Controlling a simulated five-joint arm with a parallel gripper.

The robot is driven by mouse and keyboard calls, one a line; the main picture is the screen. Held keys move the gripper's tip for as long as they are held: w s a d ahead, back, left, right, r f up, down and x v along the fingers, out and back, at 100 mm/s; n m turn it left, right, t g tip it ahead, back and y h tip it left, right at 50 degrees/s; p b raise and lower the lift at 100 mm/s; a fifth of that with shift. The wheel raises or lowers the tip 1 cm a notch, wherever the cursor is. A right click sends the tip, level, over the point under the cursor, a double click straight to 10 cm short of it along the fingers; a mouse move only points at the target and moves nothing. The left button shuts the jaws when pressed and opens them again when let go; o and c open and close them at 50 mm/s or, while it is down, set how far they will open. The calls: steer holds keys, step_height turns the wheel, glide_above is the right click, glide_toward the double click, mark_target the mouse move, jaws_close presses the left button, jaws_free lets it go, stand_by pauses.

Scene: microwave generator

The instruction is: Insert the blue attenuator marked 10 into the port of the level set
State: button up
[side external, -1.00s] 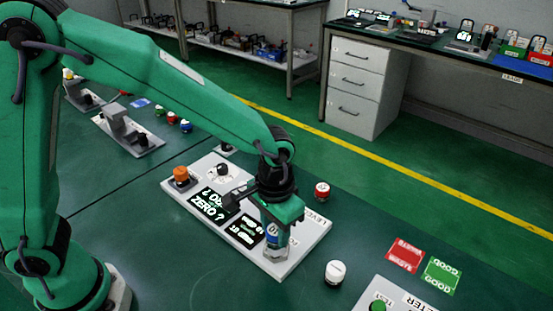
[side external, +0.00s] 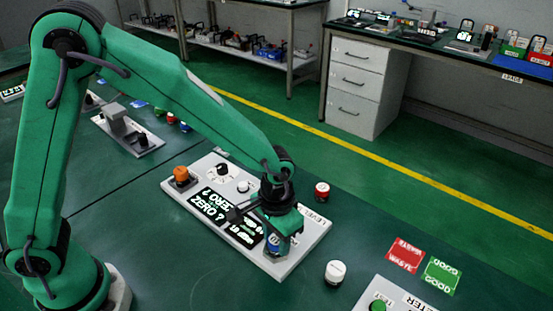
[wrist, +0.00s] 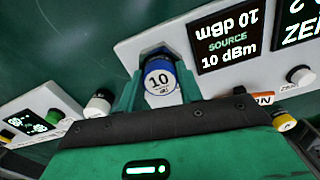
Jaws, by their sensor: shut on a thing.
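The blue attenuator marked 10 (wrist: 160,80) is between the fingers of my gripper (wrist: 155,90), with its numbered white end facing the wrist camera. In the side view, my gripper (side external: 277,246) is shut on the blue attenuator (side external: 273,243) over the near right end of the white level set (side external: 305,240). A dark angular part shows just behind the attenuator in the wrist view. The port is hidden behind the attenuator and fingers, so I cannot tell whether the attenuator is seated in it. The level set display (wrist: 228,42) reads 10 dBm.
A white cylinder (side external: 335,272) and a red one (side external: 322,191) stand beside the level set. Red (side external: 405,255) and green (side external: 442,276) mats lie to the right, near a meter panel (side external: 385,297). An orange knob (side external: 181,174) is at the set's far left.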

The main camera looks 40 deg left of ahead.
mark_target(276, 239)
steer(key=shift+f, duration=0.15)
steer(key=o, duration=1.1)
step_height(276, 239, up, 12)
steer(key=shift+r, duration=0.2)
stand_by(0.5)
